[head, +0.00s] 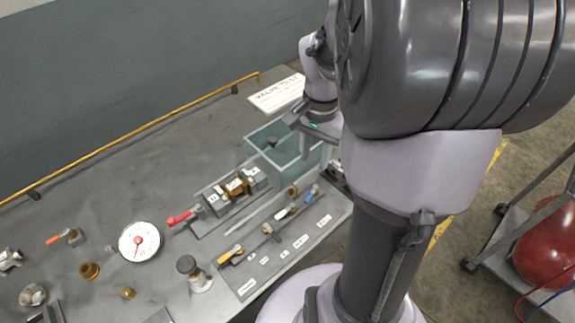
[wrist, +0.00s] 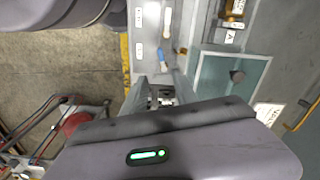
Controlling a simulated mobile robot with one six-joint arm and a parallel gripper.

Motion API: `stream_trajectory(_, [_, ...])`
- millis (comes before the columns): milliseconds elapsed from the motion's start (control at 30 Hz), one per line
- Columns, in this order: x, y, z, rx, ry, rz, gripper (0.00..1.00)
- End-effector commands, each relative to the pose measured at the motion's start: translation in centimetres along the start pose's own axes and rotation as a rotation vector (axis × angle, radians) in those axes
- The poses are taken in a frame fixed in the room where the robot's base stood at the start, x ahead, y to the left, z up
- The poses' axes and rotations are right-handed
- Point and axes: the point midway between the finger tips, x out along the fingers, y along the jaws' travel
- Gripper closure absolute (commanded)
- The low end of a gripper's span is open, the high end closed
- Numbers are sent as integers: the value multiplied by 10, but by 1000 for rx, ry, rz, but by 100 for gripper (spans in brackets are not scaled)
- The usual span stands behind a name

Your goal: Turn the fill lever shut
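A test board (head: 290,245) carries several levers: one with a yellow handle (head: 231,254), one with a white handle (head: 284,212) and one with a blue handle (head: 311,194). A red-handled lever (head: 181,218) sits on a separate valve strip behind it. The labels are too small to read, so I cannot tell which is the fill lever. In the wrist view, the blue handle (wrist: 162,56) lies just beyond my gripper (wrist: 160,90). The fingers appear apart with nothing held between them. In the head view, my arm hides the fingers.
A clear open tank (head: 270,148) stands beside the board; it also shows in the wrist view (wrist: 205,75). A round gauge (head: 140,241), a capped white post (head: 194,274) and loose brass fittings are on the bench. A cart with a red tank (head: 548,240) stands right.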

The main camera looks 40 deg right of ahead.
Motion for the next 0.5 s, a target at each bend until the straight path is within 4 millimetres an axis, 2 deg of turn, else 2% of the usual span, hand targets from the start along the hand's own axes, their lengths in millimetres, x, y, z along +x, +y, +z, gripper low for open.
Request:
stream_trajectory(33, [21,0,1,-2,-3,3,66])
stream_trajectory(300, [104,0,2,-3,-4,1,66])
stream_trajectory(500, [142,0,1,-4,-3,0,66])
